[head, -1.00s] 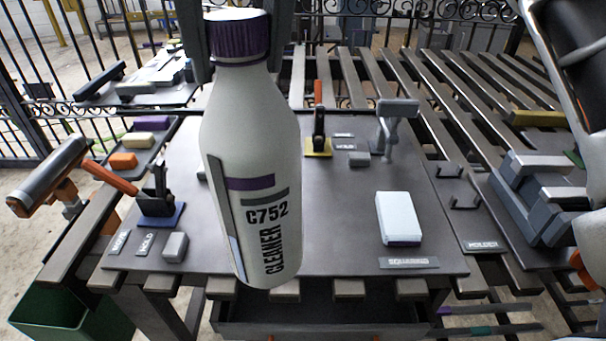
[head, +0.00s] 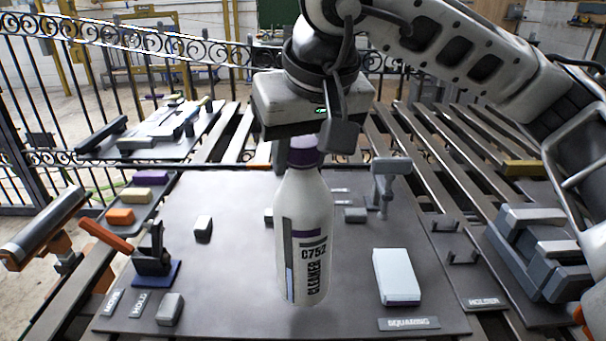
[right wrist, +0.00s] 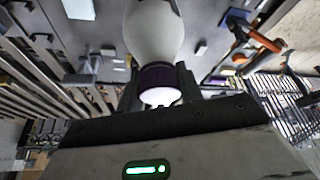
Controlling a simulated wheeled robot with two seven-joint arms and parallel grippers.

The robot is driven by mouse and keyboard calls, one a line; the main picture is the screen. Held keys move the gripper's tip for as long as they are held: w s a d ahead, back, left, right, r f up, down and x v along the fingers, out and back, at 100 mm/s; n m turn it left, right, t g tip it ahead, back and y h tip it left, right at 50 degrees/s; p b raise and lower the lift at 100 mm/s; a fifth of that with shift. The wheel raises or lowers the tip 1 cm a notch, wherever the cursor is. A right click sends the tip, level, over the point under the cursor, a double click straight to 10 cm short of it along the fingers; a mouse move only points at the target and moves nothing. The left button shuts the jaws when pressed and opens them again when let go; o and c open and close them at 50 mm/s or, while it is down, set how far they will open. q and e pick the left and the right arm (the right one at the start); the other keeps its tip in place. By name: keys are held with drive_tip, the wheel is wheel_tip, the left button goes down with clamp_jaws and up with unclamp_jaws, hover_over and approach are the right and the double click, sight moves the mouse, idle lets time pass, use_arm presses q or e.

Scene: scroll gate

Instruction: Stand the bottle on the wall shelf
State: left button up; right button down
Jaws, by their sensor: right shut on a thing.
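The bottle (head: 304,235) is white with a purple cap and a label reading C752 CLEANER. It is upright over the dark work table (head: 225,275). My right gripper (head: 305,145) is above it and shut on its neck and cap. In the right wrist view the cap (right wrist: 160,84) sits between the fingers, with the bottle body (right wrist: 153,32) beyond. A faint shadow shows below the bottle's base; I cannot tell clearly how far it is above the table. No wall shelf can be made out. My left gripper is not in view.
A white block (head: 396,276) lies right of the bottle. A clamp with an orange handle (head: 154,255) stands at the left and a grey stand (head: 388,180) at the back right. A scroll-work fence (head: 90,80) runs behind the table.

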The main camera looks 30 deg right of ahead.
sight(304, 227)
drive_tip(key=shift+w+d+f, duration=0.25)
drive_tip(key=shift+d+f, duration=0.05)
drive_tip(key=shift+f, duration=1.7)
drive_tip(key=shift+f, duration=0.2)
drive_tip(key=c, duration=0.9)
unclamp_jaws()
